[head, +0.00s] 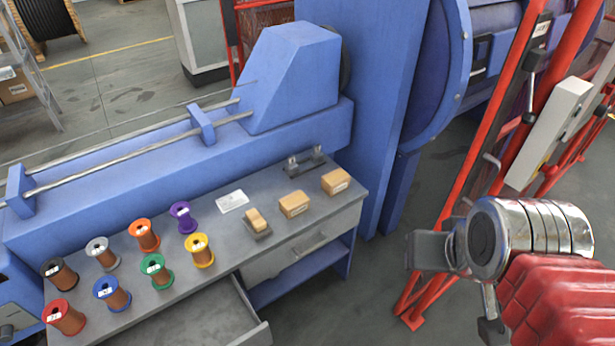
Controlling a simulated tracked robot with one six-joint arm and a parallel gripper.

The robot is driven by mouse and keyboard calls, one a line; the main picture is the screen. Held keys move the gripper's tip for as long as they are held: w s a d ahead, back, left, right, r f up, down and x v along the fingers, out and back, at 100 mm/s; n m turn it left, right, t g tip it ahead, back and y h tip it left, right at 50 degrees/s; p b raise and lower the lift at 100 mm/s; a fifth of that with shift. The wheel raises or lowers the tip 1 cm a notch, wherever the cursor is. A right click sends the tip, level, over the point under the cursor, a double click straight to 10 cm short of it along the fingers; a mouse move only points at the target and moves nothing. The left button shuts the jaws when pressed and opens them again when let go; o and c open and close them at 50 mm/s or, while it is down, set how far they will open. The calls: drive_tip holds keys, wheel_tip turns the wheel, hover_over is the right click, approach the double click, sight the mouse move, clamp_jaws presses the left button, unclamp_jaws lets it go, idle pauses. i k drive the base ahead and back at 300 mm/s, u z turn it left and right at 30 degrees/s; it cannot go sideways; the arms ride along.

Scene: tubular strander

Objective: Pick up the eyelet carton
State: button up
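Three small tan cartons are on the grey workbench (222,240). The left carton (256,219) sits on a small dark grey plate, the middle carton (293,205) and the right carton (335,182) lie directly on the bench top. Each seems to bear a small label, too small to read, so I cannot tell which is the eyelet carton. My gripper (430,250) is at the right, beyond the bench's right end and apart from all three cartons. Its fingers are not clear from this angle; I see nothing held.
Several coloured wire spools (143,235) stand on the bench's left part. A white card (232,201) and a dark bracket (305,160) lie behind the cartons. An open drawer (215,318) juts out in front. The blue machine (290,85) stands behind; red guard frames (497,130) rise at right.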

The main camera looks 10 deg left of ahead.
sight(333, 183)
drive_tip(key=u, duration=0.4)
drive_tip(key=i, duration=0.5)
drive_tip(key=u, duration=0.6)
drive_tip(key=i, duration=0.5)
drive_tip(key=u, duration=0.3)
